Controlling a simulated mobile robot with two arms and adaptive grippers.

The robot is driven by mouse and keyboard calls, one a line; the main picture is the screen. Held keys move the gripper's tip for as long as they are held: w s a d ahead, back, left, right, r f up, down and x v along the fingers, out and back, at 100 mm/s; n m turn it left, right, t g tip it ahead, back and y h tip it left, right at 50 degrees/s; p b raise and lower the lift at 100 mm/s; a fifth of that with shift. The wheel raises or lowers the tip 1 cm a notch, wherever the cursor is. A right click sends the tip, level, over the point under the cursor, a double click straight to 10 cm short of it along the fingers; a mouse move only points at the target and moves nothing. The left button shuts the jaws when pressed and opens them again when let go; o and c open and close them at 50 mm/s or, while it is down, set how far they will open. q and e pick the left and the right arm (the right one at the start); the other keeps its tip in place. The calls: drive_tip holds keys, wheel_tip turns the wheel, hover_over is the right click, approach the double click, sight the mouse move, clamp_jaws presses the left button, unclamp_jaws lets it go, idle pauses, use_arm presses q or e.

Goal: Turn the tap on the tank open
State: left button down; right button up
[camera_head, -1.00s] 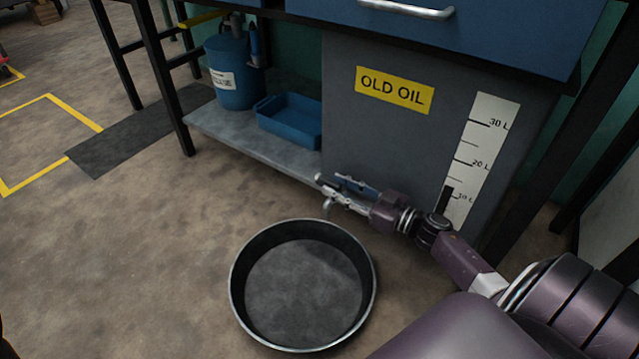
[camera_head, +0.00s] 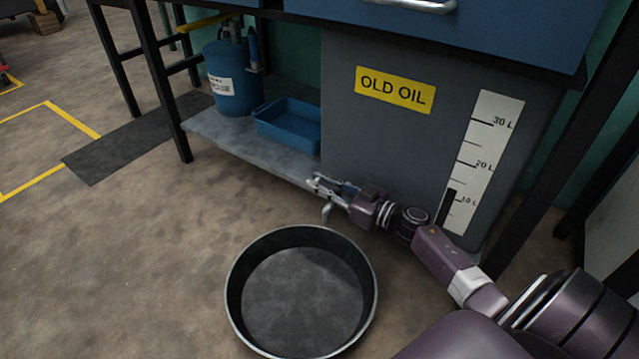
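The tank (camera_head: 400,145) is a grey box with a yellow "OLD OIL" label and a white litre scale, under the blue bench. The tap's short metal spout (camera_head: 327,213) hangs low at the tank's front left, above the rim of a round black pan (camera_head: 234,290). My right gripper (camera_head: 316,183) is at the tap, just above the spout, its fingers pointing left. Its fingers and wrist hide most of the tap and its handle. I cannot tell whether the fingers are apart or shut on the handle. My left gripper is out of view.
A blue tray (camera_head: 290,128) and a blue canister (camera_head: 232,80) stand on the low grey shelf (camera_head: 225,135) left of the tank. Black bench legs (camera_head: 162,80) stand left and right. The floor left of the pan is clear.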

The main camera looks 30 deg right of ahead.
sight(341, 193)
drive_tip(key=shift+y, duration=0.3)
clamp_jaws()
drive_tip(key=shift+s+a+n+g+y, duration=0.15)
drive_tip(key=shift+a+n+g+y, duration=0.1)
drive_tip(key=shift+n+g+y, duration=0.4)
drive_tip(key=o, duration=0.8)
unclamp_jaws()
drive_tip(key=shift+c, duration=0.2)
drive_tip(key=shift+v, duration=3.75)
drive_tip(key=shift+f, duration=0.2)
